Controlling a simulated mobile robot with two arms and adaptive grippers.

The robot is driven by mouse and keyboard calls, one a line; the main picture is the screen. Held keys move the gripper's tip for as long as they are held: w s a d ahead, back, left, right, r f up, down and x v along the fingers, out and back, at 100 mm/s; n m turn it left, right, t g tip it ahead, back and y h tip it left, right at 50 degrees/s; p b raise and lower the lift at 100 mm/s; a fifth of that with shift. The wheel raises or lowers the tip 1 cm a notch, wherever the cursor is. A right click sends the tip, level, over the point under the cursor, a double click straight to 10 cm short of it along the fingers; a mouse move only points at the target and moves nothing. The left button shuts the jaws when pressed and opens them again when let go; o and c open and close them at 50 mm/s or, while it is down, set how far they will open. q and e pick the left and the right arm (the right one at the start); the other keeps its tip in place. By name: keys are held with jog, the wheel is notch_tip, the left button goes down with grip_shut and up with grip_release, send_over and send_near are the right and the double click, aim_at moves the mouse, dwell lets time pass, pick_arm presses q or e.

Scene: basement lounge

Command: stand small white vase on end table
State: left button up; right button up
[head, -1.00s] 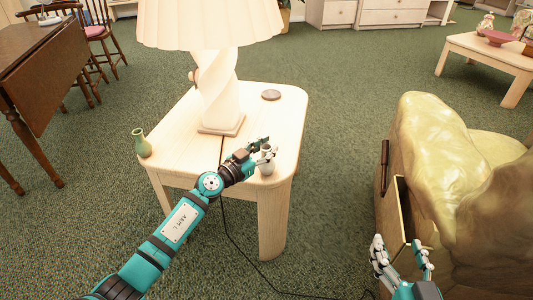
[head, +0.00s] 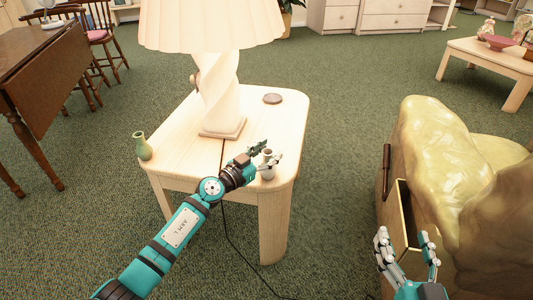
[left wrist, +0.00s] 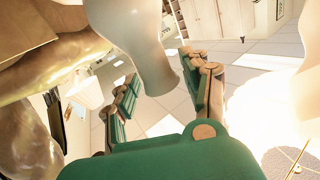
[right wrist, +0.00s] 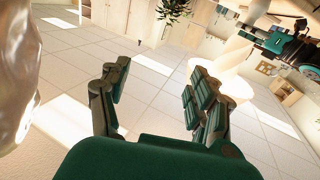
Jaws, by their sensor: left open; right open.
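The small white vase (head: 267,172) appears upright at the front right corner of the end table (head: 180,123); its base is at the tabletop in the head view. My left gripper (head: 265,152) is open, with its fingers spread around the vase's upper part and partly covering it. In the left wrist view the pale vase (left wrist: 135,40) fills the top middle, between and beyond the open fingers; I cannot tell whether they touch it. My right gripper (head: 404,238) is open and empty, low at the right beside the armchair.
A large white lamp (head: 220,95) stands mid-table, its dark cord hanging over the front edge. A green vase (head: 142,146) stands at the left corner and a dark round coaster (head: 272,98) lies at the back. A yellow armchair (head: 440,160) is at the right.

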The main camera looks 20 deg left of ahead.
pick_arm(q)
jog(key=shift+r, duration=0.1)
jog(key=p+v, duration=0.1)
jog(key=v, duration=0.3)
jog(key=shift+s+a+p, duration=0.1)
jog(key=shift+s+p, duration=0.05)
jog(key=shift+p, duration=0.25)
jog(key=s+a+r+n+t+y+p, duration=0.1)
jog(key=s+a+r+n+t+y, duration=0.15)
jog(key=s+n+y, duration=0.8)
jog(key=s+d+f+m+g+h, duration=0.2)
jog(key=s+d+f+m+g, duration=0.1)
jog(key=s, duration=0.5)
jog(key=s+d+f+m+g+h, duration=0.3)
jog(key=s+d+g, duration=0.1)
jog(key=s, duration=0.4)
jog(key=shift+s+f+m+g, duration=0.15)
jog(key=shift+s+m+g, duration=0.25)
jog(key=shift+g, duration=0.25)
pick_arm(e)
jog(key=s+d+f+g+h, duration=0.2)
jog(key=s+f+g, duration=0.3)
jog(key=f, duration=0.6)
jog(key=d+g, duration=0.1)
jog(key=g, duration=0.1)
jog(key=shift+f+g, duration=0.15)
jog(key=shift+g, duration=0.15)
pick_arm(q)
jog(key=shift+d, duration=0.15)
